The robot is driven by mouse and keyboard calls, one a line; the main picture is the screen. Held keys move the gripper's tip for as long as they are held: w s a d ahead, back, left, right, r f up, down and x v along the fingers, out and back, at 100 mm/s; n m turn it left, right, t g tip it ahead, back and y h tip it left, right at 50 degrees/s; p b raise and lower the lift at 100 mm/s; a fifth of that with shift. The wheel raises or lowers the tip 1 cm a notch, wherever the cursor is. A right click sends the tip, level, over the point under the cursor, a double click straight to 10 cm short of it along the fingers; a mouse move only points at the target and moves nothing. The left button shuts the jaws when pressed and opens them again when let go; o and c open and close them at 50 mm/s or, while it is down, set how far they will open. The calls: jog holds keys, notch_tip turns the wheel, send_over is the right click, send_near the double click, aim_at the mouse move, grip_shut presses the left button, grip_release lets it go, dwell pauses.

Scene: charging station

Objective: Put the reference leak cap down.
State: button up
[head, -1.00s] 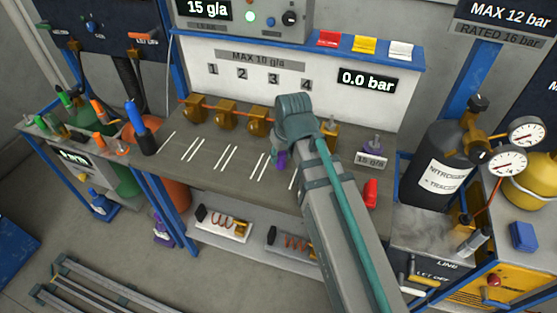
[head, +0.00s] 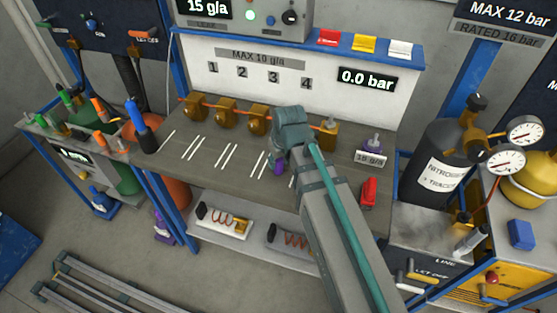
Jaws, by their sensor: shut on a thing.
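My gripper (head: 272,163) points down over the grey bench (head: 192,172), right of the middle, in front of station 4. Its wrist and forearm hide most of the fingers. A small purple piece (head: 278,168) shows at the fingers, and they are shut on it; it looks like the reference leak cap. It is close to the bench top by a pair of white lines. I cannot tell whether it touches the bench. A grey and purple fitting (head: 374,141) stands on the right behind a "15 g/a" label (head: 370,157).
Several brass blocks (head: 225,115) line the bench's back under numbers 1 to 4. A red object (head: 369,192) stands at the right front. A blue-and-black tool (head: 142,127) stands at the left end. A black nitrogen cylinder (head: 437,158) is at the right. The bench's left middle is clear.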

jog(key=shift+f, duration=0.2)
jog(key=o, duration=0.9)
jog(key=shift+o, duration=0.2)
jog(key=shift+r, duration=0.2)
jog(key=b+v, duration=0.1)
jog(key=v, duration=1.1)
